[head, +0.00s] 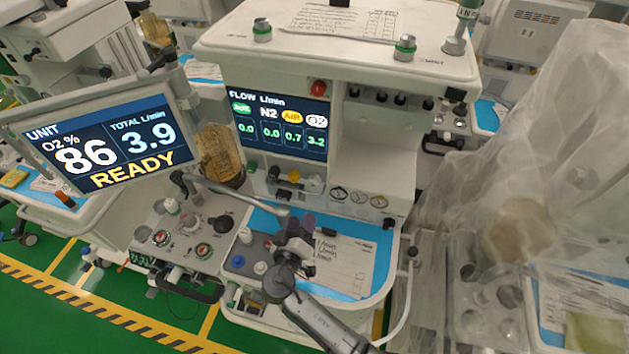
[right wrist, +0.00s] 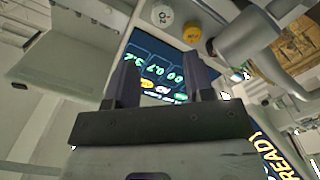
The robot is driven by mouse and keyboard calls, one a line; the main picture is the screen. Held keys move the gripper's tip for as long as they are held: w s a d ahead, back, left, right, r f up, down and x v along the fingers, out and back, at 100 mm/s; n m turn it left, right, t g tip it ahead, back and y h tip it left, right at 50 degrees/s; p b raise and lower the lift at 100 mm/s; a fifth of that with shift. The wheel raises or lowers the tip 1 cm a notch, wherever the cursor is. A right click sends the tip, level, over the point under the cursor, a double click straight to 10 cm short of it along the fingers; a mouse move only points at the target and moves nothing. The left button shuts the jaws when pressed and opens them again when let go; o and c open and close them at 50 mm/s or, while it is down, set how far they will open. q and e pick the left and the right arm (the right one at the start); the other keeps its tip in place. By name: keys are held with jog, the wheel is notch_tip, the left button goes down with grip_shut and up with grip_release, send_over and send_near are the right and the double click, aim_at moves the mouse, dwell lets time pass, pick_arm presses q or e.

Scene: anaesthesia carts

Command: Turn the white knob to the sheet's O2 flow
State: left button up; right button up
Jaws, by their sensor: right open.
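The white knob (right wrist: 162,17), marked O2, shows in the right wrist view, beyond my fingers. In the head view the white knob (head: 313,185) is under the flow screen, right of a yellow knob. The flow screen (head: 280,124) reads 0.0, 0.0, AIR 0.7 and O2 3.2. The sheet (head: 350,264) lies on the blue-lined worktop; I can make out only repeated "L/min" on it. My right gripper (head: 299,226) is open and empty, below and apart from the knob; its two fingers (right wrist: 164,80) stand apart. My left gripper is out of view.
The yellow knob (right wrist: 191,33) is close beside the white one. A grey curved arm (head: 245,199) crosses left of my gripper. A tilted monitor (head: 105,143) reads O2 86%, total 3.9, READY. A plastic-draped cart (head: 540,150) stands at right.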

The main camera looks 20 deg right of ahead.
aim_at(313, 184)
jog(key=w+d+m, duration=0.2)
jog(key=w+m, duration=0.1)
jog(key=w+d+m+p, duration=0.1)
jog(key=w+d+m, duration=0.2)
jog(key=w, duration=0.1)
jog(key=w+d+m+p, duration=0.1)
jog(key=w+d+m, duration=0.2)
jog(key=w, duration=0.1)
jog(key=shift+w, duration=0.15)
dwell(0.5)
jog(key=shift+c, duration=0.4)
